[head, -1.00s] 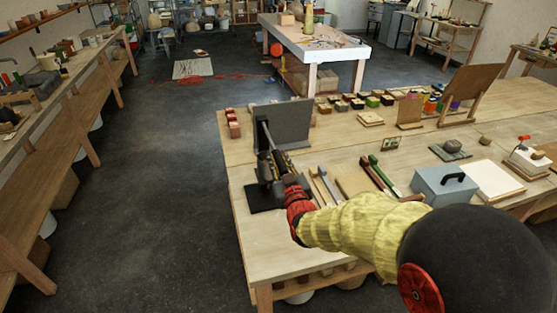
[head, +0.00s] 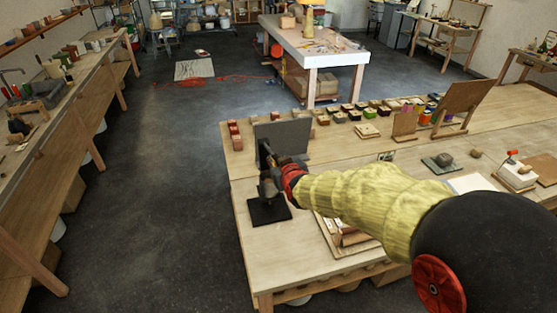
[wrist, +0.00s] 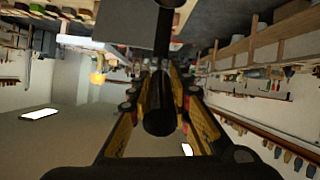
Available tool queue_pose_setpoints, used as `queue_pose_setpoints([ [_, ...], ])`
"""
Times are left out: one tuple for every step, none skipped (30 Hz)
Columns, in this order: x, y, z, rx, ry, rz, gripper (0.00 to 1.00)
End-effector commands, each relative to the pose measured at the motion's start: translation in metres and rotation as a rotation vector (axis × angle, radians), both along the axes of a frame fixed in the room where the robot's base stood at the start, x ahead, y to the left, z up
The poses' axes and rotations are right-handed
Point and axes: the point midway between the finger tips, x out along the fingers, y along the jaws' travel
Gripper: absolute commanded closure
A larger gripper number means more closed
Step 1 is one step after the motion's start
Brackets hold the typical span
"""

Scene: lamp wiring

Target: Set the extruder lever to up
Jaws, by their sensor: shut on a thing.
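The extruder stands at the left end of the wooden bench in the head view, with a black base plate (head: 268,211) and a dark upright body (head: 266,188). A grey panel (head: 284,138) rises behind it. My gripper (head: 277,163) is at the extruder's upper part, mostly hidden by my red wrist and yellow sleeve. In the wrist view my gripper (wrist: 161,85) is shut on the lever, whose dark round handle (wrist: 160,116) lies between the two yellow-edged fingers. A dark bar runs on from it toward the top of the picture. The lever's exact tilt is hard to tell.
Red blocks (head: 234,135) stand on the bench left of the panel, and several small boxes (head: 355,113) line its back. Flat boards (head: 335,238) lie below my arm. A wooden stand (head: 463,108) is at the back right. Open floor lies left of the bench.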

Motion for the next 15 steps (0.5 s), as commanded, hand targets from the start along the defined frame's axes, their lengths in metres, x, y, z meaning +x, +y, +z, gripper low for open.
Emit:
queue_pose_setpoints([
  [0.004,0.001,0.017,-0.001,0.003,-0.001,1.0],
  [0.005,0.001,0.019,-0.004,0.011,0.0,1.0],
  [0.006,0.002,0.021,-0.007,0.023,0.001,1.0],
  [0.007,0.002,0.024,-0.01,0.033,0.0,1.0],
  [0.008,0.002,0.026,-0.011,0.041,-0.001,1.0],
  [0.009,0.003,0.029,-0.016,0.053,0.0,1.0],
  [0.01,0.003,0.03,-0.018,0.062,-0.001,1.0],
  [0.011,0.003,0.032,-0.021,0.071,0.0,1.0],
  [0.012,0.003,0.035,-0.025,0.083,0.0,1.0],
  [0.013,0.004,0.037,-0.027,0.092,-0.001,1.0],
  [0.014,0.004,0.039,-0.029,0.1,0.0,1.0],
  [0.015,0.004,0.041,-0.032,0.109,-0.001,1.0],
  [0.016,0.004,0.043,-0.035,0.117,0.0,1.0],
  [0.017,0.005,0.045,-0.037,0.125,0.0,1.0],
  [0.018,0.005,0.046,-0.04,0.136,0.0,1.0],
])
